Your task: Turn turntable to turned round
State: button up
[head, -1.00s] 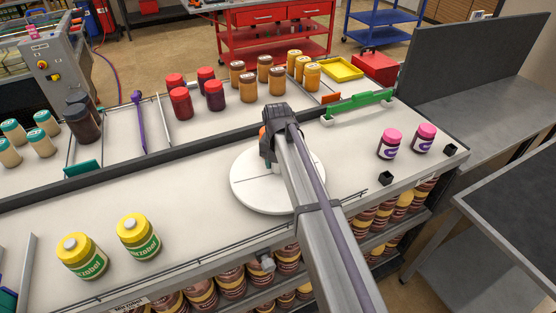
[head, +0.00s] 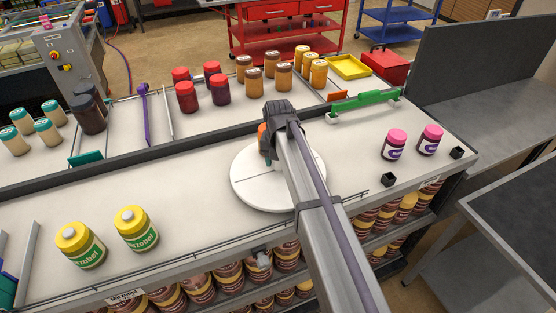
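The turntable (head: 255,188) is a round white disc set on the pale counter, with a thin dark line across its top. My arm reaches over it from the lower right and hides its right part. My gripper is at the arm's far end, over the back of the disc, behind the dark wrist. Its fingers are hidden, so I cannot tell whether it is open or touches the disc. A small piece of green shows beside the wrist at the disc.
Two yellow-lidded jars (head: 137,228) stand at the left front. Two pink-lidded jars (head: 395,145) and small black blocks (head: 388,180) stand at the right. A dark rail (head: 190,147) runs behind the turntable, with several jars beyond it. A green-handled bar (head: 363,104) lies at the back right.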

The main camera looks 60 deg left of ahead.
jog(key=o, duration=0.4)
notch_tip(320, 180, up, 11)
jog(key=p, duration=1.1)
jog(key=shift+f, duration=0.15)
